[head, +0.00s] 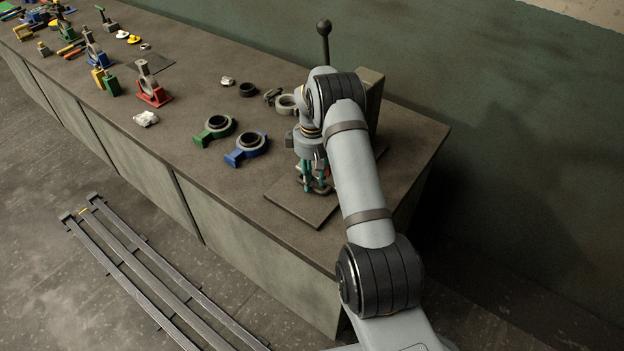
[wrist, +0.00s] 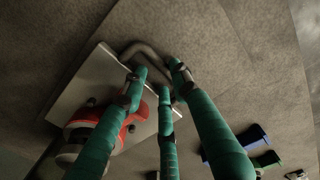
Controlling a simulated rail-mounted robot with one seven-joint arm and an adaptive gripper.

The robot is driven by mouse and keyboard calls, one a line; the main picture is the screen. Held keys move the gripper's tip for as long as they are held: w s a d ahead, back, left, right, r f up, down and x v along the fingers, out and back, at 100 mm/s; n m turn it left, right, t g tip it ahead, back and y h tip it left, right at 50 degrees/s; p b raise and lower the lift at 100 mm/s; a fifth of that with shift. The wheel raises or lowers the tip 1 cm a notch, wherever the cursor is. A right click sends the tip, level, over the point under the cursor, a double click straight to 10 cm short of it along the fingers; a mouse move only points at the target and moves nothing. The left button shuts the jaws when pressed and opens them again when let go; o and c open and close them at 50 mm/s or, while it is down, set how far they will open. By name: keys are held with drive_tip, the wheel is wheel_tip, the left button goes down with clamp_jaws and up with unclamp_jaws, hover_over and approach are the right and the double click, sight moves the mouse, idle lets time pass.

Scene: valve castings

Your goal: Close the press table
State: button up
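The press table shows in the wrist view as a light grey plate (wrist: 88,82) with a bent metal bar handle (wrist: 148,48) at its edge. A red part (wrist: 128,128) sits on the plate, partly hidden by a finger. My gripper (head: 315,188) is low over the right end of the bench, fingers down. Its teal fingers (wrist: 157,72) reach down around the handle, with fingertips apart; contact with the bar is not clear. The press (head: 369,95) stands behind my arm, its lever with a dark ball knob (head: 324,27) upright. My arm hides most of the press.
A flat dark plate (head: 290,207) lies under the gripper on the bench (head: 190,75). Blue (head: 245,153) and green (head: 214,133) ring castings lie left of the gripper. A red-based casting (head: 152,90) and several others stand farther left. The bench front is clear.

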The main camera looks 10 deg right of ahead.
drive_tip(key=shift+o, duration=1)
wheel_tip(320, 180, up, 12)
drive_tip(key=shift+f, duration=0.1)
